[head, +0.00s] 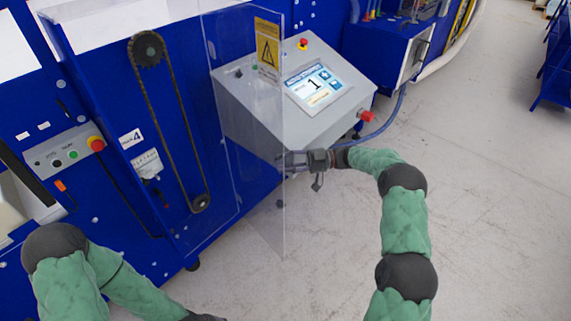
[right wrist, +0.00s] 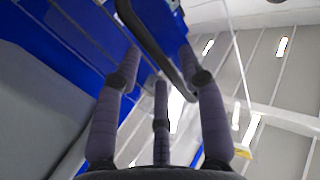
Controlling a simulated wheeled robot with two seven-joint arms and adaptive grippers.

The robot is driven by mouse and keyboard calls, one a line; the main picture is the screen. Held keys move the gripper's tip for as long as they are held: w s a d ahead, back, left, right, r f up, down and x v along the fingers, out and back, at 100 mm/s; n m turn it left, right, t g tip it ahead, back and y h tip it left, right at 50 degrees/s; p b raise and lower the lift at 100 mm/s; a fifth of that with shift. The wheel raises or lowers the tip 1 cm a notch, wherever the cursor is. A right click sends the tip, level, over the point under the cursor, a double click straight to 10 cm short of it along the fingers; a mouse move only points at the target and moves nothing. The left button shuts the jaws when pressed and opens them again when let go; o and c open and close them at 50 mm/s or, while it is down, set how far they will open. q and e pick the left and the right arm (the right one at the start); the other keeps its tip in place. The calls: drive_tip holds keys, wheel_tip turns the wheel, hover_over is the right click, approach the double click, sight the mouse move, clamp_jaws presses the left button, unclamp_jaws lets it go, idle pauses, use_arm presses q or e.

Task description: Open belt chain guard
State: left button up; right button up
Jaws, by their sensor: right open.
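The belt chain guard is a clear panel (head: 240,120) with a yellow warning sign (head: 267,48). My right gripper (head: 292,161) is at the panel's right edge, below the control console. In the right wrist view its fingers (right wrist: 160,75) are spread, and a dark curved bar (right wrist: 152,40) passes between them. I cannot tell whether the fingers touch it. My left arm is at the lower left; its gripper is out of frame.
A grey control console (head: 290,105) with a lit screen (head: 314,86) and a red knob (head: 367,117) stands just behind the right gripper. A button box (head: 65,150) is on the machine at left. The pale floor (head: 490,210) is clear at right.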

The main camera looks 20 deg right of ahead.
drive_tip(key=s+d, duration=0.1)
drive_tip(key=d, duration=1.1)
drive_tip(key=shift+s, duration=0.35)
drive_tip(key=shift+s+f, duration=0.1)
